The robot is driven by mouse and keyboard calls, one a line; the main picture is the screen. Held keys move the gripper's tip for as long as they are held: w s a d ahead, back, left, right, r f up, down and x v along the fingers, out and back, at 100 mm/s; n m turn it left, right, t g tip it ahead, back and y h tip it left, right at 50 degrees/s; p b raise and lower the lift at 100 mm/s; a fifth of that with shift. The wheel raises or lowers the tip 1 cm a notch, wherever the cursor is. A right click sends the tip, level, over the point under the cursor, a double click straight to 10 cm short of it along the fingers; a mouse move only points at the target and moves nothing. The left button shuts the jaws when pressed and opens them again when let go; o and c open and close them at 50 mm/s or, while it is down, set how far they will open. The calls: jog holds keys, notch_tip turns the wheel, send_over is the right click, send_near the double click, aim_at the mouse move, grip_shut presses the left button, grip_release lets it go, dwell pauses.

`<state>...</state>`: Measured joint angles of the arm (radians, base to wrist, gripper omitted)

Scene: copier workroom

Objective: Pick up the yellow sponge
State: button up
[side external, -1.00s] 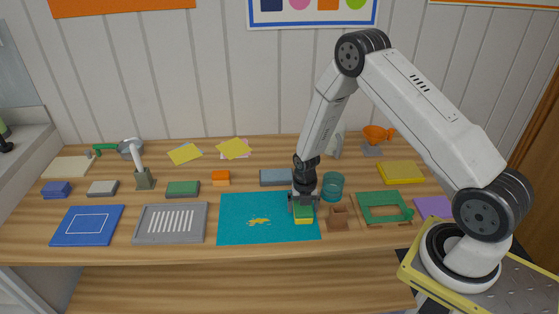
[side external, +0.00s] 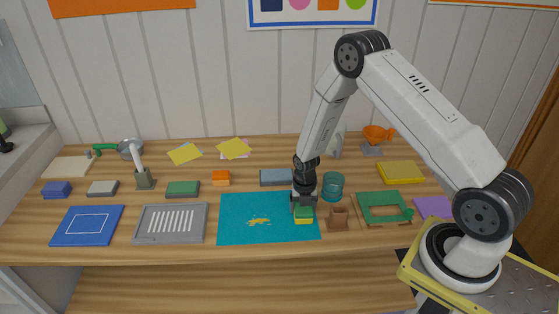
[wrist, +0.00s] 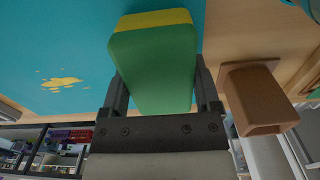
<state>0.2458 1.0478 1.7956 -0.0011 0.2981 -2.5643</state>
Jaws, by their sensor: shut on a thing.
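The yellow sponge (side external: 304,220) has a green top layer and a yellow lower layer. It is at the right edge of the teal mat (side external: 240,232). My gripper (side external: 303,206) points down over it, with a finger on either side. In the wrist view the sponge (wrist: 155,65) shows its green face large, with a yellow band at the far end, between the two fingers (wrist: 163,95). The gripper is shut on it. I cannot tell whether the sponge still touches the mat.
A brown holder (side external: 338,218) stands just right of the sponge, with a teal cup (side external: 333,186) behind it. A grey-blue block (side external: 276,177) lies behind the mat. A yellow spill (side external: 259,222) marks the mat. A green frame (side external: 384,208) lies further right.

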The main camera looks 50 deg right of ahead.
jog(key=shift+r, duration=0.7)
jog(key=s+a+r, duration=0.2)
jog(key=s+r, duration=0.9)
jog(key=s, duration=0.2)
jog(key=shift+s+a+r, duration=0.3)
jog(key=shift+s+a, duration=0.05)
jog(key=shift+a, duration=0.05)
jog(key=o, duration=0.5)
jog(key=c, duration=0.4)
